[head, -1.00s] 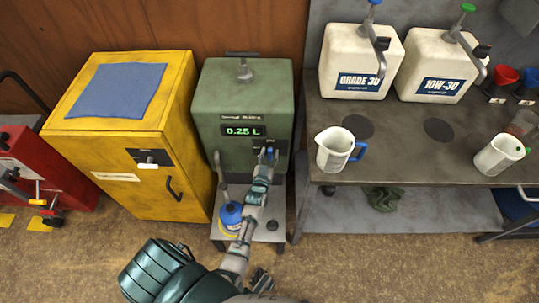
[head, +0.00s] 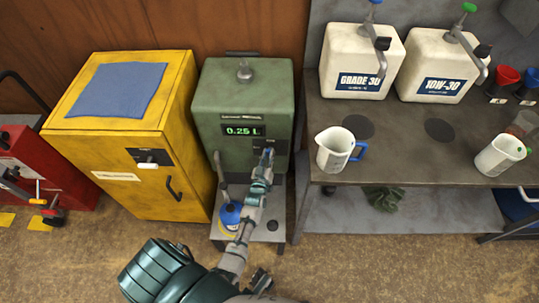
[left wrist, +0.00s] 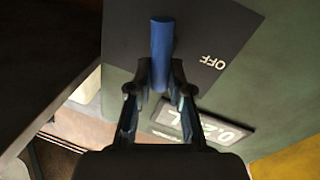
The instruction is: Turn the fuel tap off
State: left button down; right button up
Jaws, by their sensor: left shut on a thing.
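The green fuel dispenser (head: 210,110) stands in the middle, its screen reading 0.25 L. My left gripper (head: 267,155) is at the right side of its front panel, under the screen. In the left wrist view, my left gripper (left wrist: 160,82) is shut on the blue tap handle (left wrist: 162,45), with its fingers on either side of the handle's near end. The word OFF (left wrist: 214,62) is on the dark plate to the right of the handle. In the head view the handle is mostly hidden by the gripper.
A yellow cabinet (head: 115,190) stands close on the left. On the right is a workbench (head: 400,160) with two white oil jugs and a white measuring jug (head: 334,150).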

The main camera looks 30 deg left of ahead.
pick_arm(q)
jog(key=n, duration=0.2)
jog(key=n+b, duration=0.1)
jog(key=n, duration=0.1)
jog(key=f+n+y, duration=0.1)
jog(key=n, duration=0.1)
jog(key=shift+s+a+t, duration=0.25)
jog(key=shift+a+t, duration=0.05)
jog(key=shift+a, duration=0.05)
jog(key=n+y+b, duration=0.1)
jog(key=n, duration=0.3)
jog(key=f+n+y+b, duration=0.1)
jog(key=n+b, duration=0.1)
jog(key=n, duration=0.3)
jog(key=shift+s+a+f, duration=0.2)
jog(key=shift+f+n+g+y+b, duration=0.1)
jog(key=shift+n+g+y+b, duration=0.4)
jog(key=shift+n, duration=0.6)
pick_arm(e)
jog(key=w+a+r+t+y, duration=0.1)
jog(key=w+a+r+t, duration=0.1)
jog(key=w+r+t, duration=0.1)
jog(key=w+a+r+t+y, duration=0.1)
jog(key=w+a+r+t, duration=0.1)
jog(key=w, duration=0.6)
jog(key=shift+w+r+t, duration=0.3)
jog(key=shift+r+t, duration=0.6)
jog(key=shift+t, duration=0.5)
jog(key=shift+w, duration=0.1)
